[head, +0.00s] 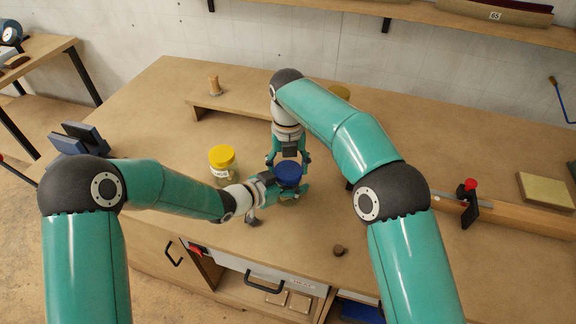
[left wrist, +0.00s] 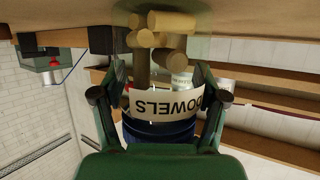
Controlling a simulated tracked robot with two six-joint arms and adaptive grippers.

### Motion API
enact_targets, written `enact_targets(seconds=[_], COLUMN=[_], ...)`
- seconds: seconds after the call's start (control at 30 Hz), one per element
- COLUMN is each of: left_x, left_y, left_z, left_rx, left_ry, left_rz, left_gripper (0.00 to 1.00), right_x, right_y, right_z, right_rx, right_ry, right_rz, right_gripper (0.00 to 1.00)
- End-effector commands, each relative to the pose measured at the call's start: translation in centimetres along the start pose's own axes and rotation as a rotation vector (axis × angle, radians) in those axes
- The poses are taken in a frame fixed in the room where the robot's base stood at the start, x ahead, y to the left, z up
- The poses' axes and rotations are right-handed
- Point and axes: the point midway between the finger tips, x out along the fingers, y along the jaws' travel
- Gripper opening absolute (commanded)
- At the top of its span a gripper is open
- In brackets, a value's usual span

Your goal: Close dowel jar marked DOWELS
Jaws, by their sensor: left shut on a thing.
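The dowel jar (head: 289,196) is clear, with a blue lid (head: 288,171) at its top, near the middle of the table. In the left wrist view its DOWELS label (left wrist: 163,104) shows upside down, with wooden dowels (left wrist: 160,40) inside and the blue lid (left wrist: 158,131) at the label's lower edge. I cannot tell how firmly the lid sits. My left gripper (left wrist: 160,105) is shut around the jar from the side. My right gripper (head: 288,160) points down just behind and above the lid, its fingers spread apart; whether they touch the lid is unclear.
A jar with a yellow lid (head: 222,157) stands left of the dowel jar. A low wooden riser (head: 235,115) is behind. A small dark knob (head: 339,251) lies near the front edge. A clamp with a red top (head: 469,190) stands at the right.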

Motion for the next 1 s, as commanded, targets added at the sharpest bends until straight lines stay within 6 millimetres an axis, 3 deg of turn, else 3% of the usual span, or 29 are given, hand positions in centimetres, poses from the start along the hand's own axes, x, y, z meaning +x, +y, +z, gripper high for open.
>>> enact_targets(seconds=[0.03,0.1,0.27,0.37,1.0], left_x=[0.0,0.0,0.0,0.0,0.0], left_y=[0.0,0.0,0.0,0.0,0.03], left_z=[0.02,0.02,0.02,0.02,0.0], left_rx=[0.0,0.0,0.0,0.0,0.002], left_ry=[0.0,0.0,0.0,0.0,0.0], left_rz=[0.0,0.0,0.0,0.0,0.001], left_gripper=[0.0,0.0,0.0,0.0,0.0], right_x=[0.01,0.01,0.02,0.03,0.1], right_y=[0.0,0.0,-0.01,-0.03,-0.11], right_z=[0.0,0.0,0.0,0.0,-0.05], right_rx=[0.0,0.0,0.057,0.193,1.539], right_ry=[0.0,0.0,0.0,0.0,0.0], right_rz=[0.0,0.0,0.0,0.0,0.003], right_gripper=[0.37,0.28,0.28,0.28,0.28])
